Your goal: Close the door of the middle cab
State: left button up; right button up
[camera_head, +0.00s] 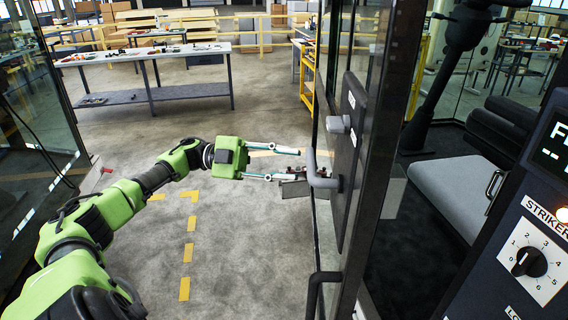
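The cab door (381,160) is a tall glass panel in a dark frame, seen nearly edge-on right of centre. A grey bent handle (322,178) sticks out from its dark lock plate (348,150), on the side facing my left arm. My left gripper (295,164) reaches in from the left with its two fingers apart and nothing visible between them. Its fingertips are just left of the handle; I cannot tell whether they touch it. My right gripper is not in view.
A grey seat (455,190) and a control panel (530,235) with a dial stand right of the door. A glass panel (35,130) stands at the far left. Long tables (150,55) stand behind. The concrete floor with yellow marks (187,252) is clear between.

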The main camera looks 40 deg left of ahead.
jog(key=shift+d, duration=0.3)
